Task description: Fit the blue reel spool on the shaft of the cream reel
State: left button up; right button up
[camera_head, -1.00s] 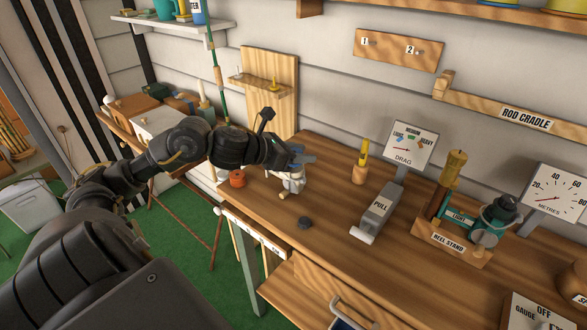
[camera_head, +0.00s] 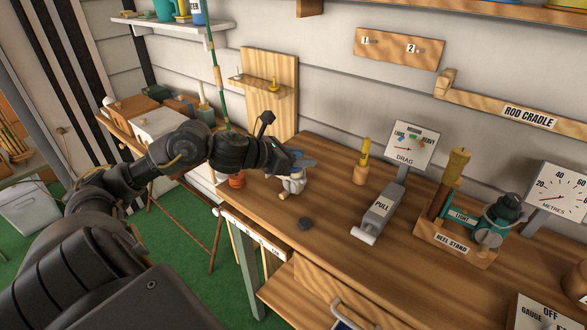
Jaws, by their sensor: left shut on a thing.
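The cream reel (camera_head: 292,184) stands on the wooden bench near its left end. My left gripper (camera_head: 301,162) is just above it, reaching in from the left. It is shut on the blue reel spool, which is mostly hidden by the fingers. The spool appears directly over the top of the cream reel, and I cannot tell whether they touch or whether the shaft is inside it. The reel's shaft is hidden. My right gripper is not in view.
A small dark knob (camera_head: 305,223) lies on the bench in front of the reel. An orange spool (camera_head: 237,181) sits at the bench's left edge. A yellow-handled tool in a wooden holder (camera_head: 360,175), the drag gauge (camera_head: 378,215) and the reel stand (camera_head: 455,246) stand to the right.

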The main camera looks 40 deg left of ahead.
pick_arm(q)
jog(key=shift+f, duration=0.2)
jog(key=o, duration=1)
jog(key=shift+r, duration=0.2)
jog(key=shift+r+p, duration=2.75)
jog(key=shift+r, duration=1.1)
jog(key=shift+s+a, duration=0.1)
